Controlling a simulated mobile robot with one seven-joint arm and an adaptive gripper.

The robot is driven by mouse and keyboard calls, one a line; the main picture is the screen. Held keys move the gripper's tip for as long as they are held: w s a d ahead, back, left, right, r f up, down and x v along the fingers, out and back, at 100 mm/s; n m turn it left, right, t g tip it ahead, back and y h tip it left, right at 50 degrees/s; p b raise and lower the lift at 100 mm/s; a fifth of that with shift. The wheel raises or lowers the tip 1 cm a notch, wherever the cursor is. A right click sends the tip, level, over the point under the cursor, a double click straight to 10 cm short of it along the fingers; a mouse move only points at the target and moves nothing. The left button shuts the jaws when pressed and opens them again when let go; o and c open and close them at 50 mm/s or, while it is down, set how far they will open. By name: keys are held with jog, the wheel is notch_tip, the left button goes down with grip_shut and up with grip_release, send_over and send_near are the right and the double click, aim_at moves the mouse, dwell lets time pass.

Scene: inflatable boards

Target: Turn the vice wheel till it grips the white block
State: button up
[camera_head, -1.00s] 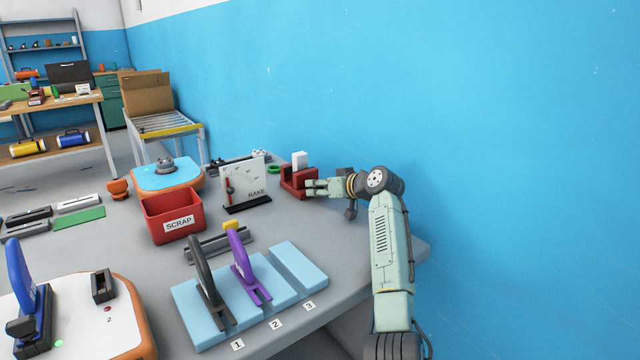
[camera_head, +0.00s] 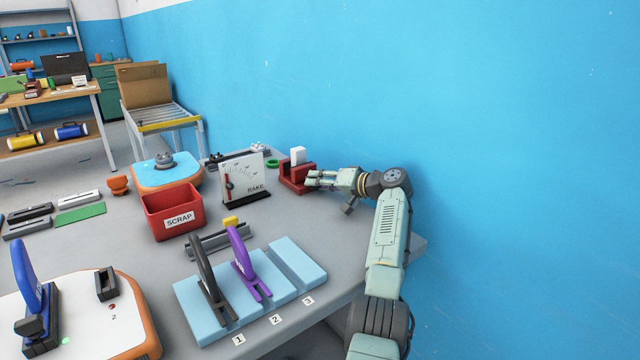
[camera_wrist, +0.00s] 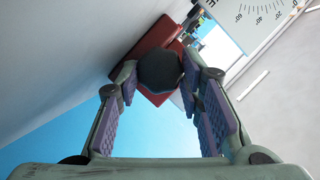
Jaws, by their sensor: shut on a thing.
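The red vice (camera_head: 294,181) stands on the grey bench near the blue wall. The white block (camera_head: 297,155) sits upright between its jaws; I cannot tell whether a gap is left beside it. The dark, many-sided vice wheel (camera_wrist: 161,72) shows in the wrist view, with the red vice body (camera_wrist: 152,42) behind it. My gripper (camera_head: 312,179) reaches in from the right at the wheel's side of the vice. In the wrist view my gripper (camera_wrist: 160,76) is shut on the wheel, one finger on each side. In the head view my fingers hide the wheel.
A gauge board marked RAKE (camera_head: 242,178) stands just left of the vice. A red SCRAP bin (camera_head: 173,211) is further left. A light blue slotted block (camera_head: 252,291) with upright handles lies nearer. The blue wall (camera_head: 480,130) is close behind my arm.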

jog(key=shift+r, duration=0.1)
dwell(0.3)
jog(key=o, duration=1.2)
jog(key=shift+c, duration=0.2)
